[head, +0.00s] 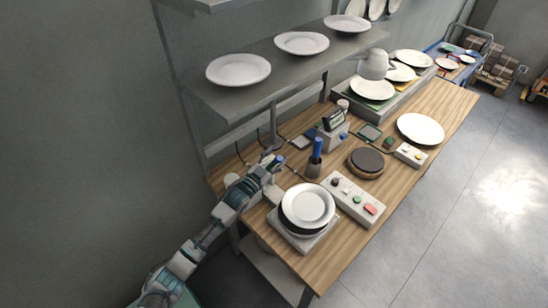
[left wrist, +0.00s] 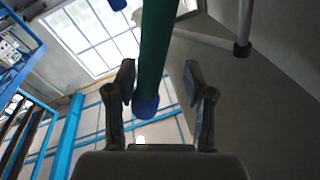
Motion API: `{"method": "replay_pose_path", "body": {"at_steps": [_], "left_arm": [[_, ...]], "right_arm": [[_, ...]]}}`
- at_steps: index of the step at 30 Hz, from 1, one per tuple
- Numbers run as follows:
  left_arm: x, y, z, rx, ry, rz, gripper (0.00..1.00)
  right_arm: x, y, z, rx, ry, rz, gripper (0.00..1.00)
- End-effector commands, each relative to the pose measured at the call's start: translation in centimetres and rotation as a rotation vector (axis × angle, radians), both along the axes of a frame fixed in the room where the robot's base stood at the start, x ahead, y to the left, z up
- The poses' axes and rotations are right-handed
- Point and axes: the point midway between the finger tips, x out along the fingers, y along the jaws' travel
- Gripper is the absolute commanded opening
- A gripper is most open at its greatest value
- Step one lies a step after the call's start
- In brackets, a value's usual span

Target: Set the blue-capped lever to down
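My left gripper (head: 275,172) is at the left edge of the wooden table, just behind the stacked plates. A small blue cap (head: 279,160) shows right at its fingers; the shaft below it is hidden by the gripper. In the left wrist view my left gripper (left wrist: 160,100) has its two dark fingers spread apart. A green rod, the lever (left wrist: 155,50), comes down from the top edge, and its blue cap (left wrist: 147,107) lies between the fingers in the picture, with gaps on both sides. I cannot tell its depth. My right gripper is not in view.
Plates (head: 307,205) are stacked on a pale block at the front of the table. A white button box (head: 353,199) lies right of them. A blue upright handle (head: 318,150) stands in a dark holder close by. A grey shelf (head: 225,98) with plates hangs above.

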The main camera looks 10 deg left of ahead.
Motion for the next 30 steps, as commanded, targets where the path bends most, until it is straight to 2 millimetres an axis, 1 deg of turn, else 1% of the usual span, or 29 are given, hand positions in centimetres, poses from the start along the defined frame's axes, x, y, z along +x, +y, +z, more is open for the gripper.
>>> {"method": "replay_pose_path", "body": {"at_steps": [5, 8, 11, 18, 21, 25, 30], "left_arm": [[-0.2, 0.4, 0.0, -0.001, 0.000, 0.002, 0.53], [-0.7, 0.8, -0.2, -0.001, 0.001, 0.002, 0.53], [-2.1, 1.5, -0.5, -0.001, 0.002, 0.001, 0.53], [-6.8, 3.8, -1.3, 0.002, 0.004, 0.001, 0.53], [-8.4, 4.5, -1.4, 0.002, 0.004, 0.000, 0.53], [-9.6, 5.1, -1.6, 0.003, 0.003, 0.000, 0.53], [-10.2, 5.4, -1.6, 0.003, 0.003, 0.000, 0.53]], "right_arm": [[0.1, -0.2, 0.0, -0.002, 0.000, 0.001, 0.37], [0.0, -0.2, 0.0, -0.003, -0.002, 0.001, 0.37], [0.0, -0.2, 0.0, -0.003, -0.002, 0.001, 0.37], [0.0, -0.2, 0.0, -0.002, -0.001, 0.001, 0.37], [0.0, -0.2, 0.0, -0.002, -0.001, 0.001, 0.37], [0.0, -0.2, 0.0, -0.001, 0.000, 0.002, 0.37], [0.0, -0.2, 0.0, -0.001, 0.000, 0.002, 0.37]]}}
